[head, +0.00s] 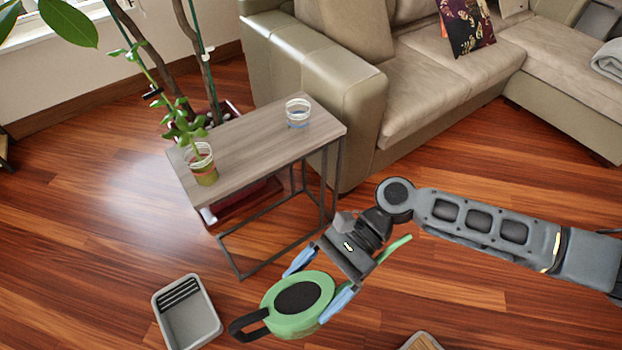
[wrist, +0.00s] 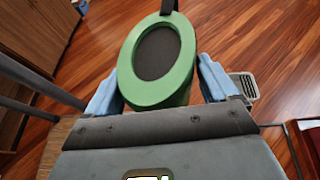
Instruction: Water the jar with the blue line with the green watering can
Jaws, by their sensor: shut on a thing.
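The green watering can (head: 321,316) has a dark top, a black handle and a thin green spout. My gripper (head: 319,281) is shut on it, with a blue finger on each side of its body, and holds it in front of the side table. The can also shows in the wrist view (wrist: 185,88) between the blue fingers (wrist: 160,90). The clear jar with the blue line (head: 298,113) stands upright at the far right end of the table. Another jar (head: 203,166), with a leafy green plant and reddish and yellow-green colours, stands at the table's near left end.
The narrow wood-topped side table (head: 247,145) has dark metal legs. A beige sofa (head: 345,110) stands behind it at right. A grey bin (head: 208,318) is on the floor at front left. A large potted plant (head: 205,60) is behind the table.

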